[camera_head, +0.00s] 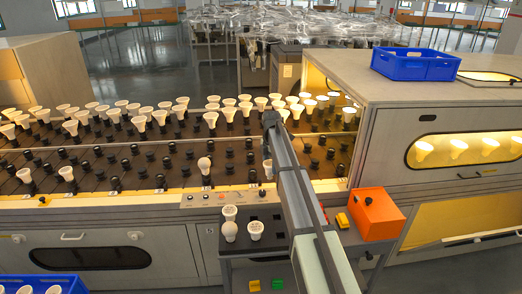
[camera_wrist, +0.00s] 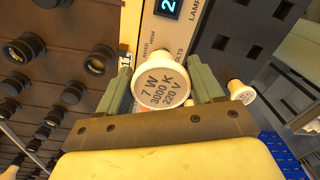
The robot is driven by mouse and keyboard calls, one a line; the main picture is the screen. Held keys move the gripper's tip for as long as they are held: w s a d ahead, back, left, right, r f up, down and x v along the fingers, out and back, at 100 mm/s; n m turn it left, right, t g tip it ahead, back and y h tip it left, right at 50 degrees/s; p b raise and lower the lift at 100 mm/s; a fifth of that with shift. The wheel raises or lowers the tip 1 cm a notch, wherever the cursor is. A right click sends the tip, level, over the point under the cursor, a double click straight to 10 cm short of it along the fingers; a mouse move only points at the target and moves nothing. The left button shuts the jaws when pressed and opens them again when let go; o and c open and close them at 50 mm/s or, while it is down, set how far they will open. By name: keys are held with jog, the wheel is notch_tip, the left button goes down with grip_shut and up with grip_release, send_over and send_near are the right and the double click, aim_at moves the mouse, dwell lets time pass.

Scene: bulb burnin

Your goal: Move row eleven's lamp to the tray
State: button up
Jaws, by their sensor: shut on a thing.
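In the wrist view my gripper (camera_wrist: 163,88) is shut on a white lamp (camera_wrist: 160,86) whose round face reads 7 W, 3000 K, 220 V. In the head view the lamp (camera_head: 267,168) shows as a small white shape below the end of my arm, near the rack's front edge; the fingers are too small to make out there. The dark tray (camera_head: 273,232) stands in front of the rack, with three white lamps at its left part. Its square holes show in the wrist view, with a lamp (camera_wrist: 240,90) beside my right finger.
The dark rack (camera_head: 130,176) holds many white lamps, mostly at the back, and empty sockets. A control panel (camera_head: 205,198) edges its front. An orange box (camera_head: 376,214) stands right of the tray. A blue crate (camera_head: 415,64) sits on the cabinet. My arm covers part of the tray's right side.

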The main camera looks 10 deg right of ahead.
jog(key=s+d+f, duration=0.2)
jog(key=s+f, duration=0.1)
jog(key=s, duration=1.1)
jog(key=shift+n, duration=0.3)
jog(key=shift+w+a+f, duration=0.1)
jog(key=shift+a+f, duration=0.05)
jog(key=shift+f, duration=0.95)
jog(key=shift+a+f, duration=0.1)
jog(key=shift+f, duration=1)
jog(key=shift+f, duration=2)
jog(key=o, duration=1.1)
jog(key=shift+o, duration=0.2)
jog(key=shift+r, duration=0.1)
notch_tip(320, 180, up, 14)
jog(key=shift+f, duration=0.2)
